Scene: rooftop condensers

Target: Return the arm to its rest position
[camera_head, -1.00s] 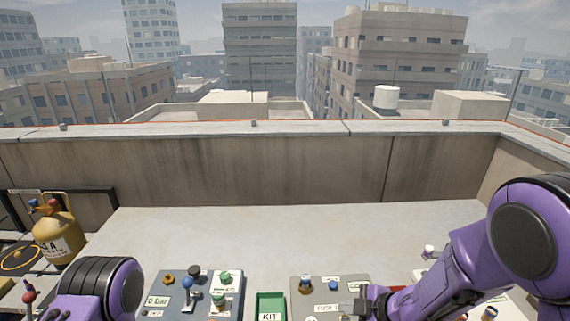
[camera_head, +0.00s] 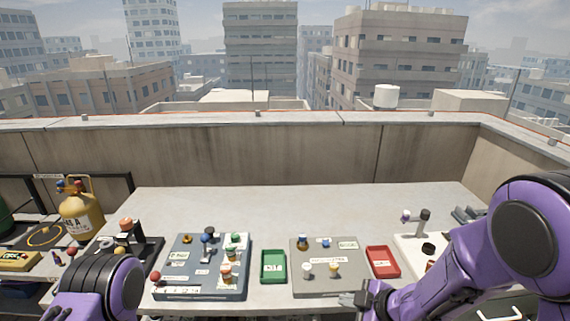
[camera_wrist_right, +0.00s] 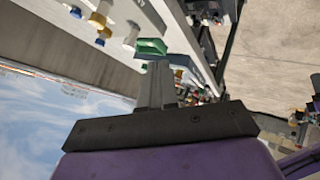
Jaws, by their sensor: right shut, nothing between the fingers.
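My right arm (camera_head: 455,262) is purple and comes in from the right in the head view. Its gripper (camera_head: 360,296) is at the front edge of the grey board on the right (camera_head: 328,258). In the right wrist view the fingers (camera_wrist_right: 161,84) are together with nothing between them. My left arm (camera_head: 100,288) is folded at the lower left. A small dark part of the left gripper (camera_head: 58,313) shows at the bottom edge, and its fingers are not clear.
The blue-grey panel (camera_head: 202,292) with valves and knobs stands left of the green tray (camera_head: 273,280). A red tray (camera_head: 383,272) is on the right. A yellow gas cylinder (camera_head: 80,215) stands at the left. The back of the bench (camera_head: 300,205) is clear, before a concrete parapet (camera_head: 250,155).

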